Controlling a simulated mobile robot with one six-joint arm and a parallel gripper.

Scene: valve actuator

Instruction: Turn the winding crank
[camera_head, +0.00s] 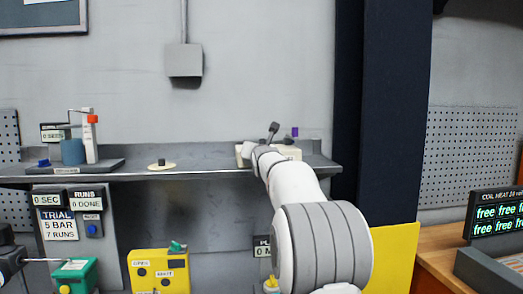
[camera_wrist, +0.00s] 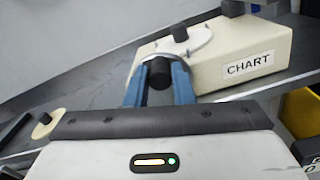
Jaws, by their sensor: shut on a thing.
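A cream box (camera_wrist: 235,58) labelled CHART stands on the grey shelf. A black cylindrical knob (camera_wrist: 159,76), apparently the crank's handle, sits between the two blue fingers of my gripper (camera_wrist: 160,70) in the wrist view. My gripper is shut on this knob. The crank's arm below the knob is hidden. In the head view, part of the cream box (camera_head: 291,152) shows behind my arm; the fingers and their hold are hard to see there.
The shelf (camera_head: 215,158) carries a cream disc with a dark knob (camera_head: 161,163) and a blue-and-white apparatus (camera_head: 80,148) at left. A yellow box (camera_head: 158,272) and a green box (camera_head: 76,272) stand below. A dark pillar (camera_head: 390,120) rises at right.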

